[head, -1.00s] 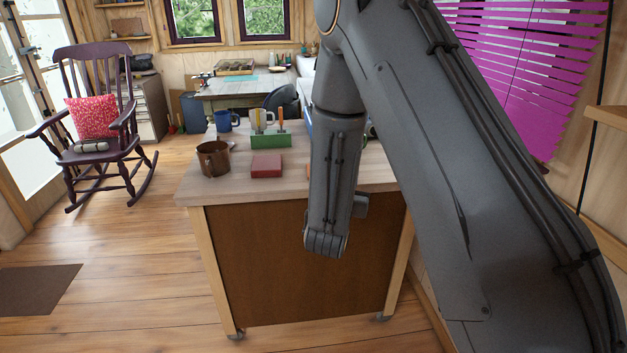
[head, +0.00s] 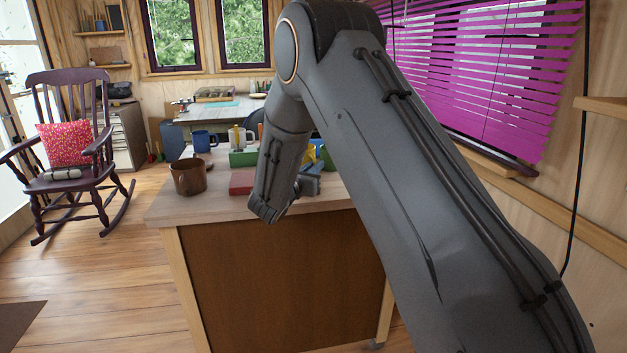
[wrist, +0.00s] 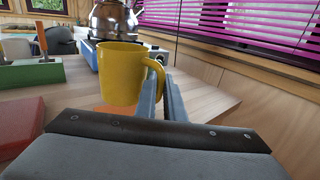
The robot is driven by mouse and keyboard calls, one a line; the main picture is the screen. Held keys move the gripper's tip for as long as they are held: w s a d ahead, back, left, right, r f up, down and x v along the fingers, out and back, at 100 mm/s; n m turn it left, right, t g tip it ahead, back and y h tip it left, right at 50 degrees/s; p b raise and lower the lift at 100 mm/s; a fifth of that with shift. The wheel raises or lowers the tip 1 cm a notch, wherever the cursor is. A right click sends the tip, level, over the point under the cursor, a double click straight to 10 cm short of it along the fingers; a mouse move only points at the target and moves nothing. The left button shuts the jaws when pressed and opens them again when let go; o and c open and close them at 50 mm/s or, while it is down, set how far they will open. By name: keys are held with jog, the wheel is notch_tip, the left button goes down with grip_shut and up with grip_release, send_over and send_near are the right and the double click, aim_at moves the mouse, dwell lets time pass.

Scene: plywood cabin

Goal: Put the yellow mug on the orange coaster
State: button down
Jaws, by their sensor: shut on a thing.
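The yellow mug (wrist: 120,72) stands upright in the middle of the wrist view, with its handle to the right. My gripper (wrist: 164,92) is shut on the handle, its two grey fingers close together there. The orange coaster (wrist: 114,110) shows as a patch just below the mug's base, mostly hidden by the mug and my wrist. I cannot tell whether the mug touches it. In the head view a bit of the yellow mug (head: 311,154) shows beyond my arm, which hides the coaster and my fingertips.
A green box (wrist: 32,74) and a red block (wrist: 18,126) lie left of the mug. A shiny kettle (wrist: 112,20) stands behind it. A brown pot (head: 188,176), a blue mug (head: 203,140) and a pale mug (head: 238,137) stand farther left. Bare tabletop (wrist: 205,98) lies right.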

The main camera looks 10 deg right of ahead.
jog(key=shift+f+p, duration=0.45)
jog(key=shift+f, duration=1.7)
jog(key=shift+f, duration=0.1)
jog(key=c, duration=1.9)
grip_release()
jog(key=shift+o, duration=0.2)
